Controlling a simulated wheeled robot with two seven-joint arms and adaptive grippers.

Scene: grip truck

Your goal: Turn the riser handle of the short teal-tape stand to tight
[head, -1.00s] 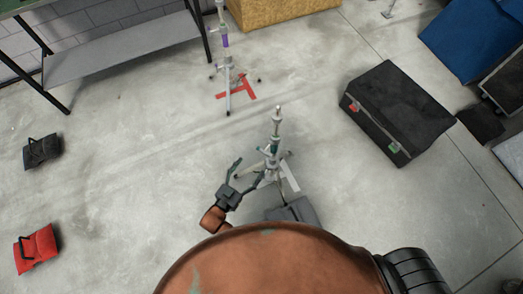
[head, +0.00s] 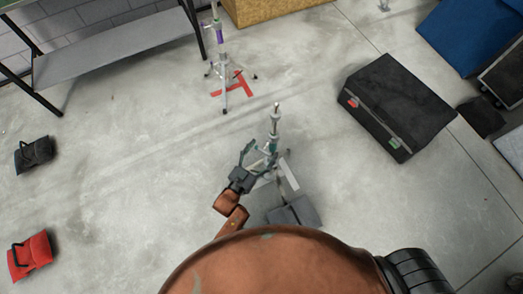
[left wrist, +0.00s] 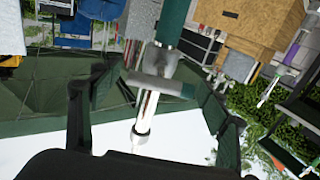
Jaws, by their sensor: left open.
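The short stand with teal tape (head: 274,130) stands upright on the floor just in front of me in the head view. In the left wrist view its teal-banded post (left wrist: 172,22) runs down between my fingers, with a grey T-shaped riser handle (left wrist: 162,84) sticking out across it. My left gripper (head: 262,152) is open, with its fingers spread beside the stand's post at about the handle's height. In the left wrist view the left gripper's fingers (left wrist: 158,118) lie on either side of the handle, and I cannot tell whether they touch it. My right gripper is not seen.
A taller stand with purple tape (head: 221,45) stands behind, by a red floor mark (head: 240,86). A black case (head: 400,105) lies to the right. A grey sandbag (head: 293,213) lies by the short stand's base. Black (head: 35,153) and red (head: 33,254) bags lie far left.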

